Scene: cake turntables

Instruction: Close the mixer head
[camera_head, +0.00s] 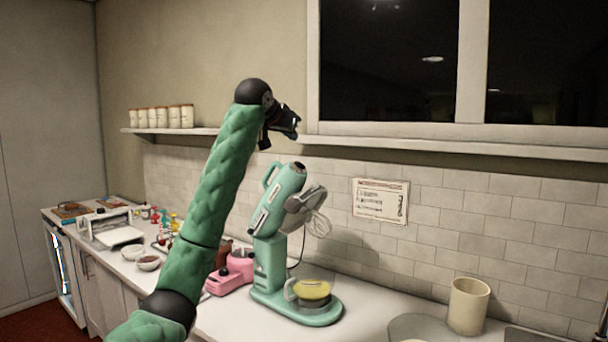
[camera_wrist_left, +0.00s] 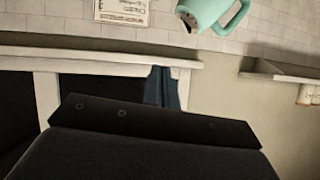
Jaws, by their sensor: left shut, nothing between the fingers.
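A mint-green stand mixer (camera_head: 270,262) stands on the counter. Its head (camera_head: 287,197) is tilted up and back, with a whisk (camera_head: 318,225) hanging in the air on its right. A glass bowl (camera_head: 312,292) with yellow contents sits on the mixer base. My left gripper (camera_head: 292,128) is shut and empty, above the raised mixer head and apart from it. In the left wrist view the gripper fingers (camera_wrist_left: 162,88) are together, and part of the mixer head (camera_wrist_left: 205,12) shows at the top. My right gripper is not in view.
A pink appliance (camera_head: 232,275) stands left of the mixer, partly behind my left arm. A beige canister (camera_head: 468,306) is to the right. A wall shelf (camera_head: 175,131) holds several jars. A window sill (camera_head: 430,139) runs behind the gripper, and a paper (camera_head: 381,201) hangs on the tiles.

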